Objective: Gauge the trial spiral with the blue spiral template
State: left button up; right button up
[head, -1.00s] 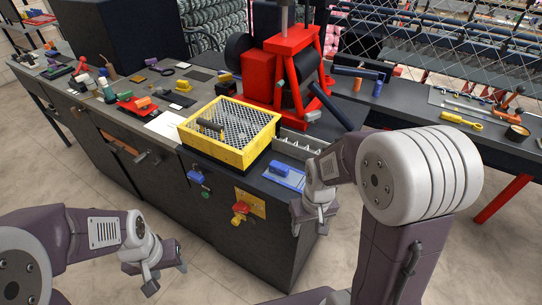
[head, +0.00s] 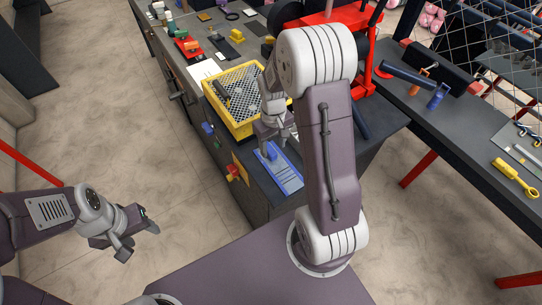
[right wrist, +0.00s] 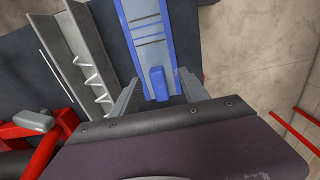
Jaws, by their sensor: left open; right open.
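The blue spiral template (head: 285,172) lies flat on the bench's front edge, a light blue plate with a raised darker blue block. It also shows in the right wrist view (right wrist: 148,35). My right gripper (head: 271,143) is open just above it. In the right wrist view its two fingers stand on either side of the raised block (right wrist: 158,84); I cannot tell whether they touch it. A pale wire spiral (right wrist: 93,75), apparently the trial spiral, lies in a grey channel beside the template. My right arm hides that channel in the head view. My left gripper (head: 140,241) is open and empty over the floor.
A yellow basket (head: 240,130) with mesh inside stands just behind the template. A red machine (head: 318,18) stands behind my right arm. A side bench at right holds a blue cylinder (head: 437,97) and a yellow tool (head: 515,178). The floor at left is clear.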

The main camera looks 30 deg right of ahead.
aim_at(274, 154)
jog(key=shift+d+f, duration=0.1)
jog(key=shift+f, duration=0.5)
jog(key=shift+d+f, duration=0.4)
jog(key=f, duration=0.1)
jog(key=f+p, duration=0.1)
jog(key=f, duration=0.2)
jog(key=shift+w+a+f, duration=0.15)
jog(key=shift+w+f, duration=0.2)
jog(key=shift+f, duration=0.15)
jog(key=shift+s, duration=0.1)
jog(key=c, duration=0.6)
grip_shut()
pick_arm(q)
jog(key=shift+d+r, duration=0.3)
jog(key=shift+r, duration=0.65)
